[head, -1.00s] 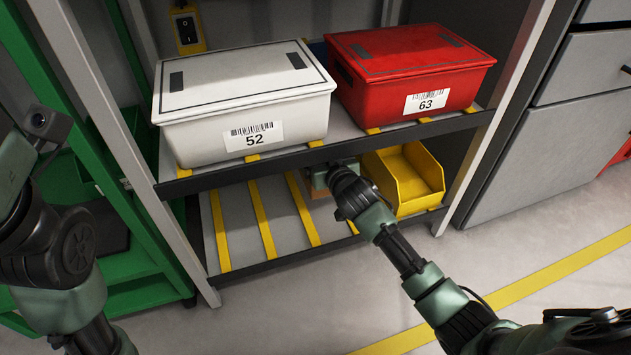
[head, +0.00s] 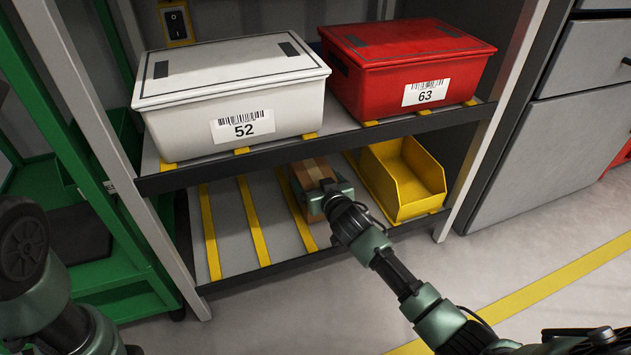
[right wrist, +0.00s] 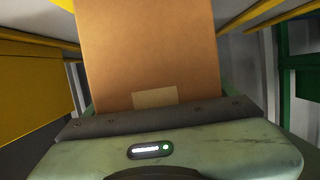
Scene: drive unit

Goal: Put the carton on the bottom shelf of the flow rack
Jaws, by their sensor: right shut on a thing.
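The brown carton (head: 312,172) is on the bottom shelf (head: 228,238) of the flow rack, left of a yellow bin. My right gripper (head: 325,196) is at the carton's front end and is shut on it. In the right wrist view the carton (right wrist: 150,50) fills the middle, held at the gripper body (right wrist: 165,125); the fingertips are hidden there. Whether the carton rests fully on the shelf or is slightly above it, I cannot tell. My left arm shows at the left edge, but its gripper is out of view.
The yellow bin (head: 402,180) stands close right of the carton. Yellow strips run along the bottom shelf, which is bare to the left. A white bin 52 (head: 232,97) and a red bin 63 (head: 408,65) sit on the shelf above. A green frame (head: 118,245) stands left.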

